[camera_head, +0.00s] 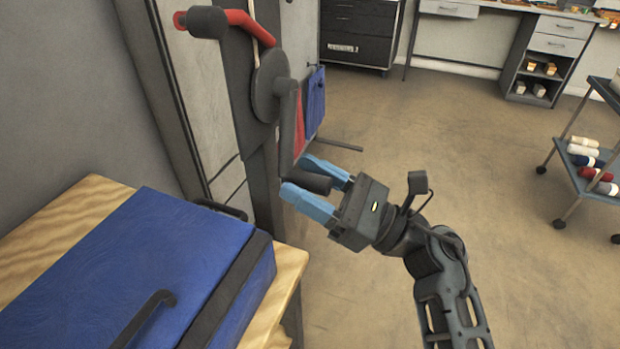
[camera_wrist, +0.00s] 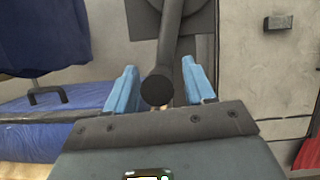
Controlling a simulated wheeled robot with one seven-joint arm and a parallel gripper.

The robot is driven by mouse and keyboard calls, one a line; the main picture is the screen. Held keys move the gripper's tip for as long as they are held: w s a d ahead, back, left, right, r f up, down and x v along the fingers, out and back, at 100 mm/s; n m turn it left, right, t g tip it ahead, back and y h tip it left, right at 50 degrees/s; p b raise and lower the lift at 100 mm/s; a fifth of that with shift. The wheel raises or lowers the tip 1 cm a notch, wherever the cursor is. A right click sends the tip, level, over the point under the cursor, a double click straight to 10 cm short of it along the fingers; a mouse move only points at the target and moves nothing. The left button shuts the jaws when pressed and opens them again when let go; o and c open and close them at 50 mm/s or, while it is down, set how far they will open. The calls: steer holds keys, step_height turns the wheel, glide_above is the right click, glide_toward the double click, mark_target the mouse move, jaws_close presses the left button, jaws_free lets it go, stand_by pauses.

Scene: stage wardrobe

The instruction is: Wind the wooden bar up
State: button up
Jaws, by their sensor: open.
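A dark crank (camera_head: 287,125) with a round hub is mounted on a grey post, its arm hanging down to a dark cylindrical grip (camera_head: 308,183). My gripper (camera_head: 300,177), with blue fingers, is open around this grip. In the wrist view the grip's round end (camera_wrist: 157,90) lies between the two fingers, with a gap visible on each side. I cannot make out the wooden bar in either view.
A blue case (camera_head: 160,255) lies on a wooden table (camera_head: 60,215) at lower left, close to the post. Blue cloth (camera_head: 315,98) and red cloth (camera_head: 299,125) hang behind the crank. A trolley (camera_head: 569,165) stands at right. The floor (camera_head: 450,130) between is clear.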

steer(key=shift+c, duration=0.3)
jaws_close()
stand_by(0.4)
